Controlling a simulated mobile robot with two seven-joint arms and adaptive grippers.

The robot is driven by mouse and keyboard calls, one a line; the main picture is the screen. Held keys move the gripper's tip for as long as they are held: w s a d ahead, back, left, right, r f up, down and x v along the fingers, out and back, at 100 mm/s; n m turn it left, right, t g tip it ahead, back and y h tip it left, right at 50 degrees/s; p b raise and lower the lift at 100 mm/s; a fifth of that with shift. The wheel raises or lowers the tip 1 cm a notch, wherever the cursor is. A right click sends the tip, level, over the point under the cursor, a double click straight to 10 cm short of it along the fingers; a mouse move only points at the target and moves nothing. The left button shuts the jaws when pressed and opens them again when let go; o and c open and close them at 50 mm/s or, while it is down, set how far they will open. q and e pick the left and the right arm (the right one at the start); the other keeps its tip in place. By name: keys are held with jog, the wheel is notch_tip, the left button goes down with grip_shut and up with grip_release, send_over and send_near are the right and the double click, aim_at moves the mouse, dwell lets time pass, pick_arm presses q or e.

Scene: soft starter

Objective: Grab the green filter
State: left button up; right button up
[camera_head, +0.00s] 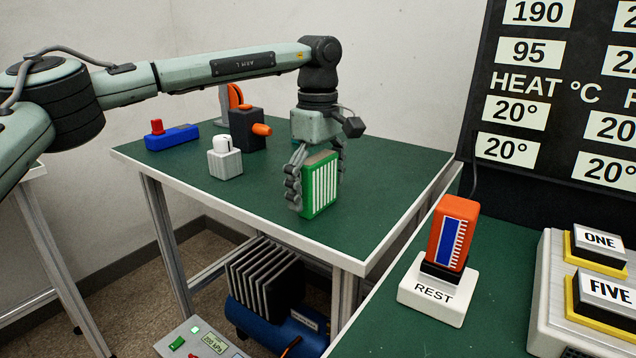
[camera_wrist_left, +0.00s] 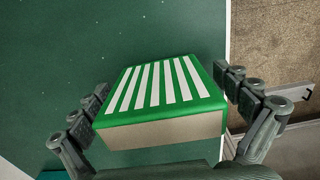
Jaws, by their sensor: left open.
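The green filter (camera_head: 320,184) is a green block with white stripes, standing upright on the green table top. My left gripper (camera_head: 316,185) points down over it, with one finger at its left side and the other at its right. In the left wrist view the filter (camera_wrist_left: 162,95) lies between the two open fingers of the left gripper (camera_wrist_left: 165,95). My right gripper is in neither view.
On the same table (camera_head: 385,185) stand a blue block with a red knob (camera_head: 171,137), a grey block with a white top (camera_head: 225,158) and a black block with orange parts (camera_head: 246,130). A nearer table holds an orange device (camera_head: 452,235) on a white REST base (camera_head: 433,296) and labelled buttons (camera_head: 600,242).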

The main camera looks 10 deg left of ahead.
pick_arm(q)
jog(key=shift+c, duration=0.2)
jog(key=c, duration=1.2)
jog(key=shift+r, duration=0.1)
jog(key=shift+c, duration=0.2)
